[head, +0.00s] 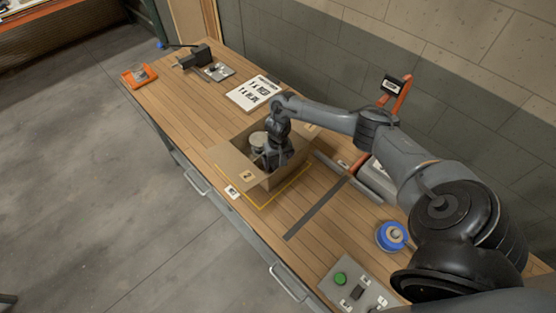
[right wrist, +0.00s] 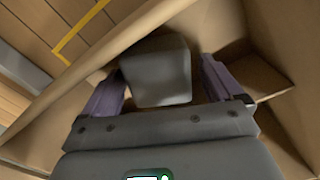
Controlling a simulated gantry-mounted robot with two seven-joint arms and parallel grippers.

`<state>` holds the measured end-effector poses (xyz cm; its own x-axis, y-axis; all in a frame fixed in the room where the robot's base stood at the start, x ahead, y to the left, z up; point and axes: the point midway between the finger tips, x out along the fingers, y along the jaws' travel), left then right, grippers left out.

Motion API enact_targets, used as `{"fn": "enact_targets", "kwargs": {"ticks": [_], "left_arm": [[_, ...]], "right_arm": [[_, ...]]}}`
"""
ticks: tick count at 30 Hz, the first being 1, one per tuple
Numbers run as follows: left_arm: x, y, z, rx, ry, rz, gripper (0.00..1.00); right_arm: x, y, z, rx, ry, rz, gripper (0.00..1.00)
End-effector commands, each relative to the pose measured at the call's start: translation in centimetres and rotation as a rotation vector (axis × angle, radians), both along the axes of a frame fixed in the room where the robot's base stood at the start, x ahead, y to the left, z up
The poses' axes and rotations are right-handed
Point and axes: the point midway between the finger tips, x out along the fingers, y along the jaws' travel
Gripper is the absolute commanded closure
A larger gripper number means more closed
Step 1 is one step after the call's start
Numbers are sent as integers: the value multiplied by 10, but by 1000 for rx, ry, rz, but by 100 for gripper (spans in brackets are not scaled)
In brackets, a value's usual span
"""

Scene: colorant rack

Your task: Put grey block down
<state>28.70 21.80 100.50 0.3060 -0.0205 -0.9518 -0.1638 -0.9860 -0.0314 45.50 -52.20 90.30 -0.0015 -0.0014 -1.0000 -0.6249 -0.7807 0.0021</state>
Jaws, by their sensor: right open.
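The grey block (right wrist: 158,72) shows in the right wrist view, between the two purple fingers of my right gripper (right wrist: 161,82). The fingers are apart, with a narrow gap at the block's sides. The block is inside the open cardboard box (head: 235,163), near a box wall. In the head view my right gripper (head: 274,162) reaches down into the box and hides the block there. Whether the block rests fully on the box floor is hard to tell. My left gripper is in neither view.
Yellow tape (head: 290,190) edges the box's place. A blue spool (head: 391,236) and a button panel (head: 352,290) are nearer me. A printed sheet (head: 253,93) and orange tray (head: 138,76) lie farther off.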

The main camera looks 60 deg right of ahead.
Motion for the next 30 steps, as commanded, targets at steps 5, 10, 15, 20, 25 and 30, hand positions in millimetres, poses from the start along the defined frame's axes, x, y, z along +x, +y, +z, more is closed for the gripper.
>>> {"fn": "enact_targets", "kwargs": {"ticks": [5,10,15,20,25,30], "left_arm": [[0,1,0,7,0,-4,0],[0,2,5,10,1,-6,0],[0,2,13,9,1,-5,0],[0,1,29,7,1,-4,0],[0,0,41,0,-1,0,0],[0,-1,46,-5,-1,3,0]], "right_arm": [[0,0,7,0,-2,0,7],[0,-1,29,-2,-2,1,7],[1,-1,63,-3,-2,1,7],[1,-1,94,-2,-3,1,7],[1,-1,114,-2,-2,1,7],[1,0,123,0,-1,1,7]]}}
